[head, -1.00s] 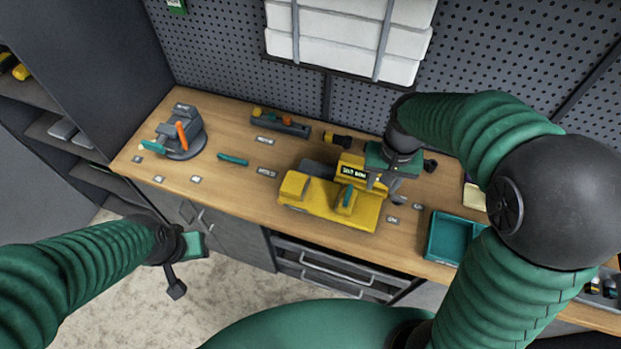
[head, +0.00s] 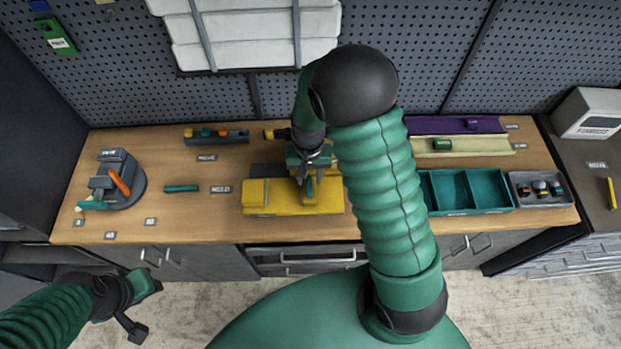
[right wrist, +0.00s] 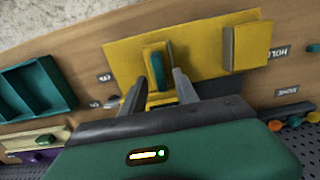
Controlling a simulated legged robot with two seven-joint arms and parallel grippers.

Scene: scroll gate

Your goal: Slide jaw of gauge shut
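The yellow gauge (head: 265,198) lies on the wooden bench, with a fixed block at its left end. In the right wrist view the gauge (right wrist: 195,62) shows a sliding jaw (right wrist: 154,75) with a teal top and the end block (right wrist: 246,46), with a wide gap between them. My right gripper (head: 307,182) is over the gauge at the jaw. In the wrist view its two fingers (right wrist: 158,95) are apart, one on each side of the jaw; whether they touch it cannot be told. My left gripper (head: 143,300) hangs in front of the bench, away from the gauge, its fingers spread.
A grey vise with an orange handle (head: 119,183) stands at the bench's left end. A teal divided tray (head: 465,207) and a grey tray (head: 560,192) are to the right. A teal tool (head: 181,188) lies left of the gauge. A pegboard wall is behind.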

